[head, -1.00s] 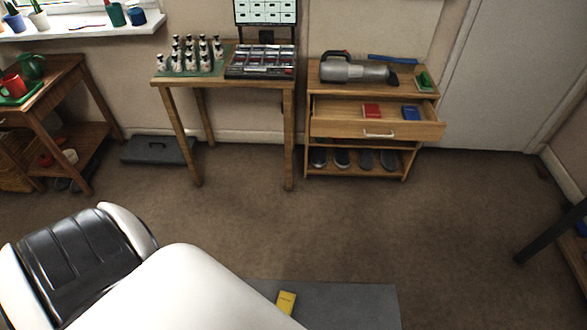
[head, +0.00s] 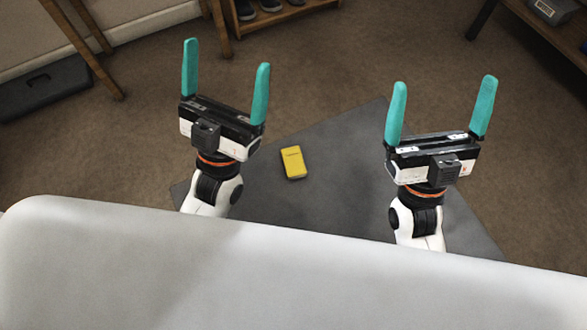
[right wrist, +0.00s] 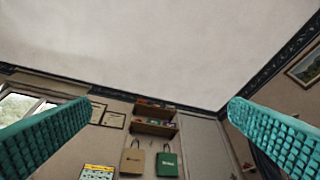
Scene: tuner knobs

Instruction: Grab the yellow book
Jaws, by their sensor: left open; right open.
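The yellow book (head: 293,162) lies flat on a dark grey mat (head: 330,150) on the floor, in the middle of the head view. My left gripper (head: 226,68) is open and empty, up and to the left of the book in the picture. My right gripper (head: 442,108) is open and empty, to the right of the book. Neither gripper touches the book. In the right wrist view, the right gripper's teal fingers (right wrist: 150,130) are wide apart with nothing between them, and the book does not show.
A dark case (head: 45,88) lies on the carpet at the left. Wooden furniture legs (head: 88,55) and a shoe rack (head: 270,14) stand at the top. A shelf with a grey box (head: 553,10) is at the upper right. The carpet between is clear. The right wrist view shows wall shelves (right wrist: 154,120).

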